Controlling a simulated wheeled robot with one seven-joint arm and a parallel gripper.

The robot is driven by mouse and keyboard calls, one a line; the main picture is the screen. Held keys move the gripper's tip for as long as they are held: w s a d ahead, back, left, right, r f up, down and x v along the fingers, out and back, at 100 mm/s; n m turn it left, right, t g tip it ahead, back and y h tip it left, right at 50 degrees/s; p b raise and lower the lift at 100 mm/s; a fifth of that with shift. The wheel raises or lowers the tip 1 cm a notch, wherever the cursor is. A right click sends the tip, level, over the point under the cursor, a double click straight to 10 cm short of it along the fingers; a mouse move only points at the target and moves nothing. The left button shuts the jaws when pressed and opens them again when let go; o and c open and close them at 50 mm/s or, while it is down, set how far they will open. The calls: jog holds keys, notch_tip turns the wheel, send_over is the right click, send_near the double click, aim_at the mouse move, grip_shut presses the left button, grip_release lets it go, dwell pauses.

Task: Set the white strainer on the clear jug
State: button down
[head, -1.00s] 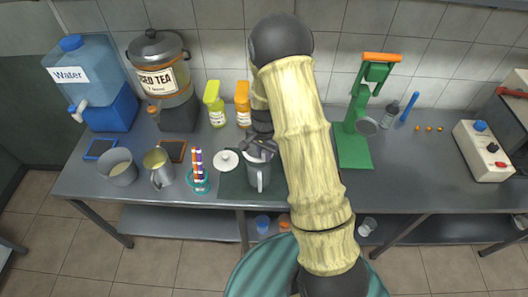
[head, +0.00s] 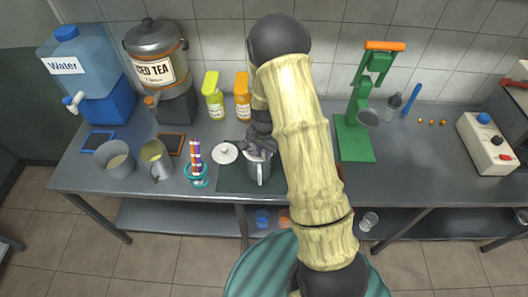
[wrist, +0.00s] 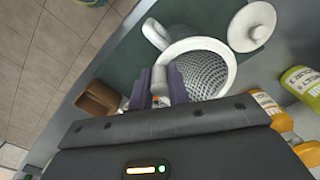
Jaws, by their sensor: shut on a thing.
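The clear jug (head: 263,176) stands on a dark mat on the counter; its pale handle faces me. The white strainer (wrist: 208,70), a white ring with a perforated bowl, shows in the wrist view at the jug's mouth. The jug's handle (wrist: 155,33) sticks out beside the ring. I cannot tell whether the strainer rests fully on the rim or is held just above it. In the head view my gripper (head: 258,146) is over the jug's top, partly hidden by my arm.
A white lid (head: 224,153) lies left of the jug. A teal cup (head: 196,174) of coloured sticks, a metal pitcher (head: 156,160) and a pot (head: 115,159) stand further left. Yellow (head: 213,98) and orange (head: 242,98) bottles are behind. A green press (head: 353,135) stands right.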

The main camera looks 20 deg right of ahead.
jog(key=shift+s+f, duration=0.15)
dwell(0.3)
jog(key=c, duration=0.8)
grip_release()
jog(key=shift+a, duration=0.1)
jog(key=shift+r+p, duration=0.35)
jog(key=shift+r, duration=0.3)
jog(key=shift+r+p, duration=2.15)
jog(key=shift+r, duration=0.75)
